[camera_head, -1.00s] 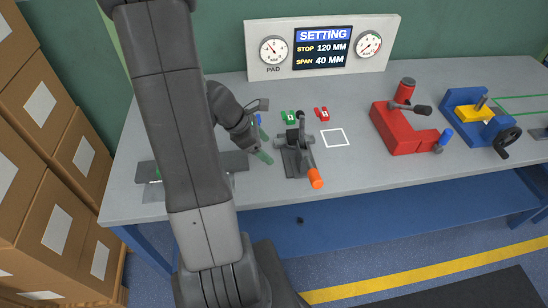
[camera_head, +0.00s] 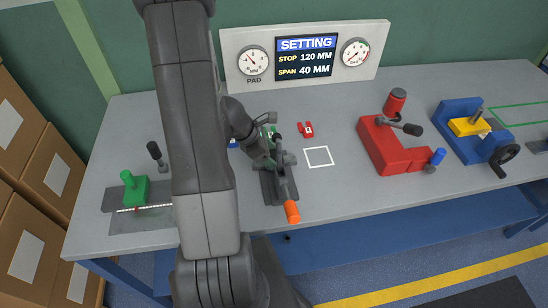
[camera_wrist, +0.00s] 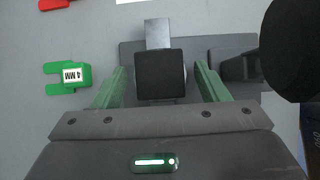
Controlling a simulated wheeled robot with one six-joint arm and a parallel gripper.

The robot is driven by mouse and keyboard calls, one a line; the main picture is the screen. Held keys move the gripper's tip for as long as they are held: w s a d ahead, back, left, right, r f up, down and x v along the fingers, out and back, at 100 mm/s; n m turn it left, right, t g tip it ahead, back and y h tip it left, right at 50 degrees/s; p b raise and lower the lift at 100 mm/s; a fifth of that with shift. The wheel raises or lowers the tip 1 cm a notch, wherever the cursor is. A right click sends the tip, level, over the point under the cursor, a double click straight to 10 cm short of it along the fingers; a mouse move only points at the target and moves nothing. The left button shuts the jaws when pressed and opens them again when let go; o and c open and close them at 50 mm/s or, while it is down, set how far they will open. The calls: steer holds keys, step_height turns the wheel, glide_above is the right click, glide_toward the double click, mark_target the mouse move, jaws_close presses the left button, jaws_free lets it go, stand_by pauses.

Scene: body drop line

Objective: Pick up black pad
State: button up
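The black pad (camera_wrist: 160,75) is a dark square block in the wrist view, in front of a light metal bar on a dark grey base. My gripper (camera_wrist: 160,88) is open, with one green finger on each side of the pad and a visible gap at both sides. In the head view my gripper (camera_head: 266,158) is at the toggle clamp (camera_head: 291,212) with the orange handle. I cannot make out the pad there. How high the fingers are relative to the pad is hard to tell.
A green 4 MM shim (camera_wrist: 70,77) and a red shim (camera_head: 305,130) lie near the clamp. A white square outline (camera_head: 319,157) is empty. A red fixture (camera_head: 393,155) and a blue vise (camera_head: 470,130) stand right. A green-knobbed fixture (camera_head: 133,188) stands left.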

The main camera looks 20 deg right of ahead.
steer(key=c, duration=0.9)
steer(key=shift+r, duration=0.15)
